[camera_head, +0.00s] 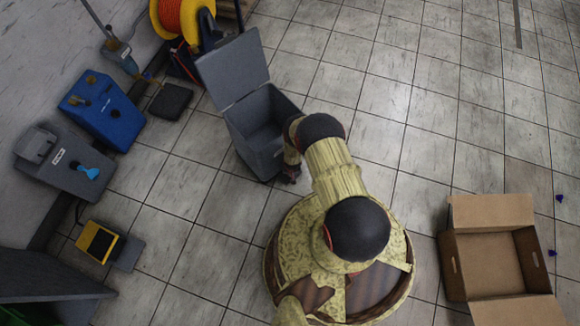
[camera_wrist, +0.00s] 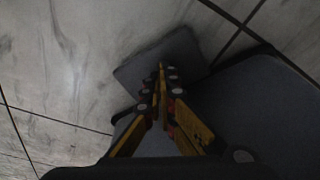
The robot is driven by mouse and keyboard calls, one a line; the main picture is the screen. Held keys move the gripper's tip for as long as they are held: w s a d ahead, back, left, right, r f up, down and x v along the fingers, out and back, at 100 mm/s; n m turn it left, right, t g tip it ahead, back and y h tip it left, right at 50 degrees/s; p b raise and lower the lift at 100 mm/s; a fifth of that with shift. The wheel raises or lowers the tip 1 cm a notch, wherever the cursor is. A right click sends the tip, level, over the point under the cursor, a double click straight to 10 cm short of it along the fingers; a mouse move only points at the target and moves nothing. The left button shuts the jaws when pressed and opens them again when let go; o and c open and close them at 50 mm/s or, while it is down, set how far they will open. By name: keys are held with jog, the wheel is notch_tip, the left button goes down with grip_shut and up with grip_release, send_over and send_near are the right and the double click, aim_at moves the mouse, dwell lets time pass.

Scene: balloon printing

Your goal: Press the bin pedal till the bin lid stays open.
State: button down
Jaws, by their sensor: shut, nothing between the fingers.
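The grey bin (camera_head: 240,147) stands on the tiled floor left of my arm. Its lid (camera_head: 232,70) is raised and tilted back, and the inside shows dark, with no contents that I can make out. My gripper (camera_head: 290,174) is low at the bin's near right side, partly hidden by my arm. In the wrist view my gripper (camera_wrist: 162,72) is shut and empty, its fingertips over the flat grey pedal (camera_wrist: 140,70). I cannot tell whether they touch it. The dark bin side (camera_wrist: 260,115) is right of the fingers.
A blue machine (camera_head: 103,110), a grey machine (camera_head: 60,170) and a yellow foot pedal (camera_head: 97,241) are at the left. An orange hose reel (camera_head: 170,15) stands behind the bin. An open cardboard box (camera_head: 490,262) is at the right. The floor at the upper right is mostly clear.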

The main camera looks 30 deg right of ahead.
notch_tip(320, 180, up, 8)
jog(key=p, duration=0.5)
dwell(0.5)
